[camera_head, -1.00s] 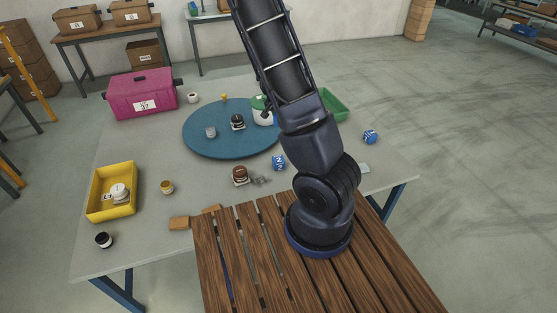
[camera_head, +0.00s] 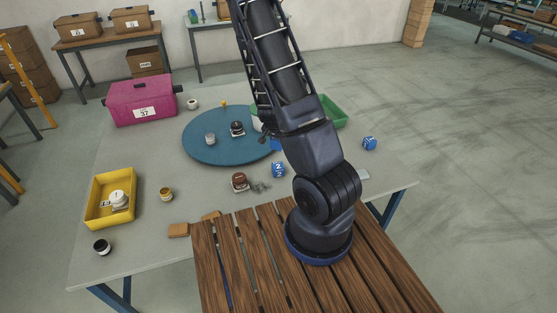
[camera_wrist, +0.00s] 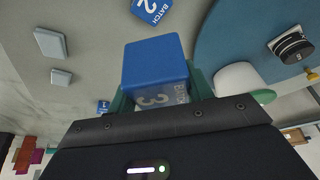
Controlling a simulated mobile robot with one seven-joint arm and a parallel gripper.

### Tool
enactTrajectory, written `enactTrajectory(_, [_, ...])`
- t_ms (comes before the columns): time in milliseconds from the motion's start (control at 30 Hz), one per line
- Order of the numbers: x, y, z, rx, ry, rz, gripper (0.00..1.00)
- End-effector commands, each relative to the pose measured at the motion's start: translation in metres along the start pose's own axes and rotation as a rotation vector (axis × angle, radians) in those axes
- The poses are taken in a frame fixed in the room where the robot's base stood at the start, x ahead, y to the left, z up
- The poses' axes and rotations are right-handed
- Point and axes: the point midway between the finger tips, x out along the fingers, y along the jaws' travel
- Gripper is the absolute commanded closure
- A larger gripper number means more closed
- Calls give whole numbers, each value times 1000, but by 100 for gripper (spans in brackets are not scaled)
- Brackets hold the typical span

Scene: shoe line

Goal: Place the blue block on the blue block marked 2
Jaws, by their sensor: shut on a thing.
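My gripper (camera_wrist: 157,88) is shut on a blue block (camera_wrist: 154,62) marked BATCH 3 in the wrist view, with a green finger on each side. In the head view my arm hides the gripper, but a bit of blue, likely the held block (camera_head: 276,144), shows at the arm's left edge. The blue block marked 2 (camera_head: 278,169) stands on the grey table, in front of the round blue mat. It also shows at the top edge of the wrist view (camera_wrist: 152,9), apart from the held block. Its top looks clear.
Another blue block (camera_head: 370,143) stands at the table's right. The round blue mat (camera_head: 205,153) bears several small items; a white container (camera_wrist: 240,76) is close to my gripper. A brown-topped item (camera_head: 240,181) lies left of block 2. A yellow bin (camera_head: 92,213) stands far left.

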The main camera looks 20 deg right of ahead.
Motion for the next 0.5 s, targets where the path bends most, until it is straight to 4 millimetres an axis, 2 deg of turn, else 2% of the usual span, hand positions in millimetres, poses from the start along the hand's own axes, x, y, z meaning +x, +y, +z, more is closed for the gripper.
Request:
enactTrajectory(300, [52,1,21,0,-1,2,75])
enactTrajectory(500, [68,0,28,-2,0,1,75])
